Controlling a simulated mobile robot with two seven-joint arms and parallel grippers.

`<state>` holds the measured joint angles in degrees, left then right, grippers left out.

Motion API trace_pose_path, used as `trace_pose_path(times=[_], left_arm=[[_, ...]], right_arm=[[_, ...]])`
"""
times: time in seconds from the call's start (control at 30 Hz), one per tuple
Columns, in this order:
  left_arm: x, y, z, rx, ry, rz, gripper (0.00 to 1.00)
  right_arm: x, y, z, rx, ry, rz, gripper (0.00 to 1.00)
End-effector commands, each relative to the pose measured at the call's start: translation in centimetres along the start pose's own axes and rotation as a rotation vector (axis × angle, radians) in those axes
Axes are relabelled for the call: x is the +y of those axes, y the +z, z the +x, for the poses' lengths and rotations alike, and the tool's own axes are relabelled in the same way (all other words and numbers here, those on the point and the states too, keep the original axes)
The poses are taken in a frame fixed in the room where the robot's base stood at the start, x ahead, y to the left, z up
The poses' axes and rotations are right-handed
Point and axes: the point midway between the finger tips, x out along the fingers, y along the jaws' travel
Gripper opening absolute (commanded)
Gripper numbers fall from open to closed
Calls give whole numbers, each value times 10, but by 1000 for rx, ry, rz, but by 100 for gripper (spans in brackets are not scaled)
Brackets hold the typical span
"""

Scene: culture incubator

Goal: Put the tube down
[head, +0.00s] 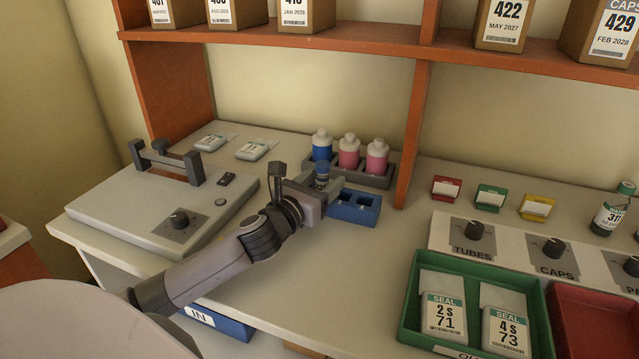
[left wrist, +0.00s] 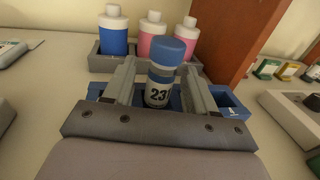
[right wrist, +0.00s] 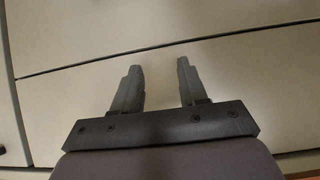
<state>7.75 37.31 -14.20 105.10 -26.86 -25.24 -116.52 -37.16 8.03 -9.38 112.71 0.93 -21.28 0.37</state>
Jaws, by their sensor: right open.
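The tube (left wrist: 158,90), with a blue cap and a white label reading 23, stands nearly upright at the blue rack (left wrist: 232,112). In the head view the tube's cap (head: 322,169) shows above my left gripper (head: 300,185), and the rack (head: 354,208) shows to its right. In the left wrist view my left gripper (left wrist: 160,88) is open, with one finger on each side of the tube and a gap at its left side. The tube's lower end is hidden. My right gripper (right wrist: 159,85) is open and empty over pale panels.
A grey holder with blue and pink bottles (head: 349,151) stands behind the rack. A grey device (head: 150,200) with a knob is at left. A green tray (head: 472,269) with seal packs is at right. An orange upright (head: 412,130) rises close to the rack.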

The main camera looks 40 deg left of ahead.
Motion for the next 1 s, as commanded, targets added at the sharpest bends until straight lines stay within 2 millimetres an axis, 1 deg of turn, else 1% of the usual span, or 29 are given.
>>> trace_pose_path(times=[0.07, 0.17, 0.27, 0.6, 0.8, 1.0], left_arm=[[0, 4, 0, -1, 0, 0, 56], [0, 2, -7, 2, -1, 1, 56], [0, 1, -18, 2, -1, 2, 56], [0, 1, -68, 3, -1, 1, 56], [0, 2, -95, 2, -2, 0, 56], [0, 2, -112, 1, -1, -1, 56]], right_arm=[[0, -1, -1, -2, 0, -1, 43], [0, 1, 0, -3, 0, -2, 43], [0, 3, 0, -5, 0, -3, 43], [1, 5, 2, -7, 0, -2, 43], [0, 3, 2, -2, 0, -1, 43], [0, 2, 3, -1, -1, 0, 43]])
